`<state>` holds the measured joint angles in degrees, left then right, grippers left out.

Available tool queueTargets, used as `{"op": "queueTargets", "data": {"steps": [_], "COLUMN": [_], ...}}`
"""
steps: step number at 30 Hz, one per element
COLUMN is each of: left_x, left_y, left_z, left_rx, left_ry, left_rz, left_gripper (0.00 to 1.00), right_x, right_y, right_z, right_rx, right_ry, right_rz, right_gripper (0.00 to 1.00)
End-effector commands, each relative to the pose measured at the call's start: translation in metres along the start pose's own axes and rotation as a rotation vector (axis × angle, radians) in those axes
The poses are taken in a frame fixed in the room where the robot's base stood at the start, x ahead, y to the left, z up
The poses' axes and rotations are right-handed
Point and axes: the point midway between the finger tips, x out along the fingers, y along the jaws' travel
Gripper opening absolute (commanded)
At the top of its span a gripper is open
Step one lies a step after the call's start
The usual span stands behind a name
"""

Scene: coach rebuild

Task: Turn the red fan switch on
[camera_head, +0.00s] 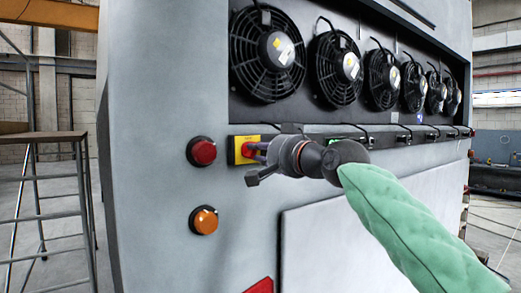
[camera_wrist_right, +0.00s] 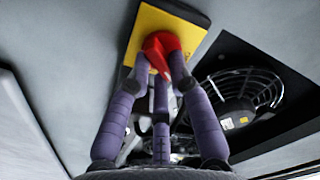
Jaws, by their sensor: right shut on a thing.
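The red fan switch (camera_head: 246,150) sits on a yellow plate (camera_head: 237,143) on the cabinet's grey front, below the row of fans. My right gripper (camera_head: 257,152) is at the switch, with its arm coming in from the right. In the right wrist view, the red switch (camera_wrist_right: 161,47) stands out from the yellow plate (camera_wrist_right: 187,30). The purple fingers of my right gripper (camera_wrist_right: 160,68) are shut on the switch, with tips against its sides. The fingers partly hide the switch in the head view. My left gripper is not in view.
A red button (camera_head: 203,152) and an orange button (camera_head: 205,220) are on the panel, left of and below the switch. Several black fans (camera_head: 267,52) are recessed above. A metal scaffold (camera_head: 45,190) stands at the left.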

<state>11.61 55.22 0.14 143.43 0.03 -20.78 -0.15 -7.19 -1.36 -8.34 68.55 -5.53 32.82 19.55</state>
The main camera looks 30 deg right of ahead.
Motion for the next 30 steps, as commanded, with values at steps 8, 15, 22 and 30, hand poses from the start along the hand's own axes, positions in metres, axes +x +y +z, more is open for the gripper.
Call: {"op": "queueTargets", "data": {"steps": [8, 15, 22, 30], "left_x": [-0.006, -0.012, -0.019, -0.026], "left_y": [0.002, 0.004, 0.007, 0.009], "left_z": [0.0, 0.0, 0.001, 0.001], "left_rx": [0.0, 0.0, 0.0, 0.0], "left_ry": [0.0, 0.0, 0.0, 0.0], "left_rz": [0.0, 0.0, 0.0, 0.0], "left_gripper": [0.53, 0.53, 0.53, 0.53], "right_x": [0.0, 0.0, 0.0, 0.0], "right_y": [0.001, 0.001, 0.001, 0.001], "right_z": [0.001, 0.002, 0.003, 0.004], "right_rx": [0.262, 0.489, 0.692, 0.868], "right_ry": [0.0, 0.0, 0.0, 0.0], "right_rz": [0.0, 0.0, 0.0, 0.0], "right_gripper": [0.0, 0.0, 0.0, 0.0]}}
